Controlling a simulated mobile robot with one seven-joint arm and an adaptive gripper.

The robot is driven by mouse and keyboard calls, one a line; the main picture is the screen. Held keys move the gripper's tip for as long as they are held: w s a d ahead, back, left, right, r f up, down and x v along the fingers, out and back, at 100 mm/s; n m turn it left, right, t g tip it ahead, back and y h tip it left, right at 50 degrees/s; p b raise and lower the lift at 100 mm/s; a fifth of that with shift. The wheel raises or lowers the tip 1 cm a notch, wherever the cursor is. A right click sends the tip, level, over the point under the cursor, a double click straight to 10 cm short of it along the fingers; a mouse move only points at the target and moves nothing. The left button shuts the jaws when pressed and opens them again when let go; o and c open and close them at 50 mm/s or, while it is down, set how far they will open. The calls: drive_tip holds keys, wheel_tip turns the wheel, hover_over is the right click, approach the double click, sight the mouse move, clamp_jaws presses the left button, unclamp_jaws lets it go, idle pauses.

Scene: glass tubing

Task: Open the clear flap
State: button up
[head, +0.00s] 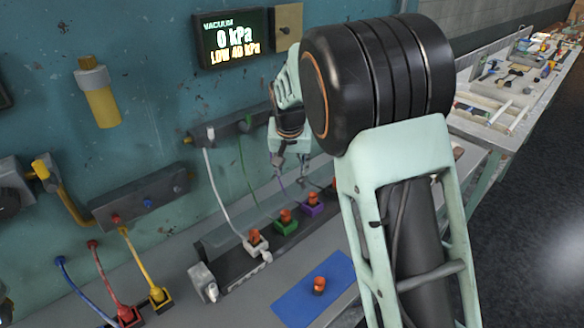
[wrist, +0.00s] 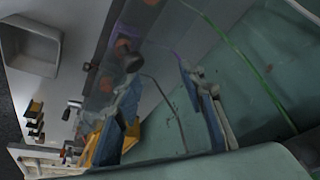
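The clear flap (head: 222,234) is a see-through panel in front of the row of coloured blocks at the wall's foot. Its exact edges are hard to make out. In the wrist view the flap (wrist: 155,50) shows as a hazy sheet above my fingers, with a dark round knob (wrist: 132,62) near the left finger. My gripper (head: 287,168) is over the right part of the row, partly hidden by my arm. In the wrist view my gripper (wrist: 160,112) has its two blue-padded fingers well apart, with nothing visibly held. Contact with the flap cannot be told.
A white tube (head: 220,195) and other thin tubes hang from a dark wall bar to the blocks. A blue mat (head: 290,309) with a small orange-red piece (head: 319,285) lies in front. A grey tray (wrist: 30,45) is at upper left.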

drive_tip(key=shift+a+f, duration=0.1)
drive_tip(key=v, duration=1.2)
drive_tip(key=shift+w, duration=0.15)
